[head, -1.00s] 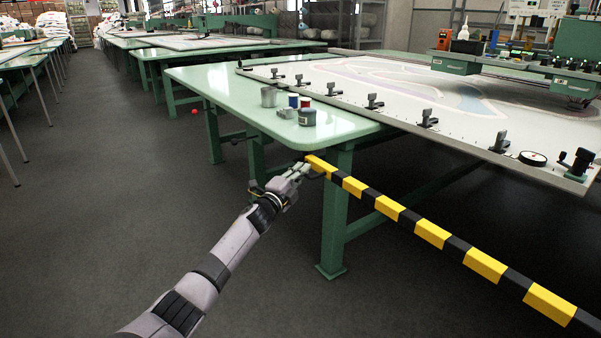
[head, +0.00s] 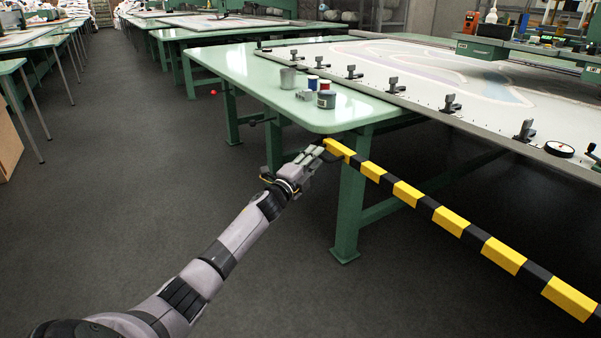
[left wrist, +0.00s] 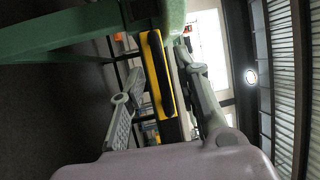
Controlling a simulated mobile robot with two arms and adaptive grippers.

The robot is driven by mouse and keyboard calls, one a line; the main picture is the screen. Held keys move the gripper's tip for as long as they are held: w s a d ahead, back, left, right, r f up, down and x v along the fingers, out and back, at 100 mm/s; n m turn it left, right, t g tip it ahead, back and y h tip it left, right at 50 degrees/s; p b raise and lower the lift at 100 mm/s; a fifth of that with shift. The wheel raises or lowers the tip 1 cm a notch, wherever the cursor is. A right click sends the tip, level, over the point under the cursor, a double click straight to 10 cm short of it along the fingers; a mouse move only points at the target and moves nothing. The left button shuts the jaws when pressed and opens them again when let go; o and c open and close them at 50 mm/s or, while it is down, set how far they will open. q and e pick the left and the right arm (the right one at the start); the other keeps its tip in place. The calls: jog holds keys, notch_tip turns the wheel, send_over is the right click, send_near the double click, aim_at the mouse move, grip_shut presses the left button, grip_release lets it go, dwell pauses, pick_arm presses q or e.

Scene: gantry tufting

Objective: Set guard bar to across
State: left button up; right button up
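The guard bar (head: 447,221), striped yellow and black, runs from the near corner of the green table down to the right edge of the head view. It crosses in front of the frame table's near side. My left gripper (head: 318,153) is at the bar's far-left end, by a small dark part there. In the left wrist view the bar (left wrist: 157,75) lies between the two spread fingers of my left gripper (left wrist: 158,85). A gap shows beside the left finger; the right finger is close to the bar, and contact is unclear. My right gripper is out of view.
The green table (head: 240,66) holds a grey cup (head: 287,77), cans and spools near its corner. The frame table (head: 420,75) with clamps extends right. A green leg (head: 349,215) stands just right of my gripper. The dark floor (head: 120,180) at left is open.

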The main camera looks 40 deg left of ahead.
pick_arm(q)
jog(key=s+f, duration=0.1)
jog(key=s, duration=0.8)
jog(key=shift+s+d+f, duration=0.2)
jog(key=shift+d+f, duration=0.05)
